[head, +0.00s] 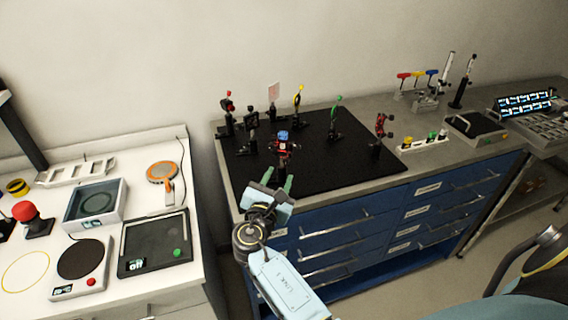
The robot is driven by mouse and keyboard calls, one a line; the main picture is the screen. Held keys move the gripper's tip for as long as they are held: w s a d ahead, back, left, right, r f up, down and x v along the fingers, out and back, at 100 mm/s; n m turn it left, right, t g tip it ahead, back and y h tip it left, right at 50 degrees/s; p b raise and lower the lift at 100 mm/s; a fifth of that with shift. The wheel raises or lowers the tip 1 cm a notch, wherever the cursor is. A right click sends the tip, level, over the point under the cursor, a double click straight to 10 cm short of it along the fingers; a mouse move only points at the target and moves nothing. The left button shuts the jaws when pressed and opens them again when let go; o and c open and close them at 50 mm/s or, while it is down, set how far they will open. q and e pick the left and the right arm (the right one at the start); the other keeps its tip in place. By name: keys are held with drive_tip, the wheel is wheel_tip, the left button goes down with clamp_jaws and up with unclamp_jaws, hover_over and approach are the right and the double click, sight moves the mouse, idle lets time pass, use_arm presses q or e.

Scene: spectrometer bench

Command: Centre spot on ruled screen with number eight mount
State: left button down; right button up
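Several optical mounts stand on a black breadboard (310,180). A small pale pinkish card (274,91), which looks like the screen, stands upright at the back; its ruling and any spot on it are too small to make out. A mount with a blue top and red parts (283,145) stands near the board's front left. No mount numbers are readable, so I cannot tell which is number eight.
Mounts with red (228,101), yellow (298,98) and green (336,115) tops stand toward the back. A red-and-black mount (379,131) stands at the right. The board's front right is clear. A white bench (190,255) with instruments is at the left.

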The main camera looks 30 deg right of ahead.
sight(286, 161)
drive_tip(key=x, duration=0.6)
drive_tip(key=shift+a, duration=0.1)
drive_tip(key=shift+c, duration=0.5)
clamp_jaws()
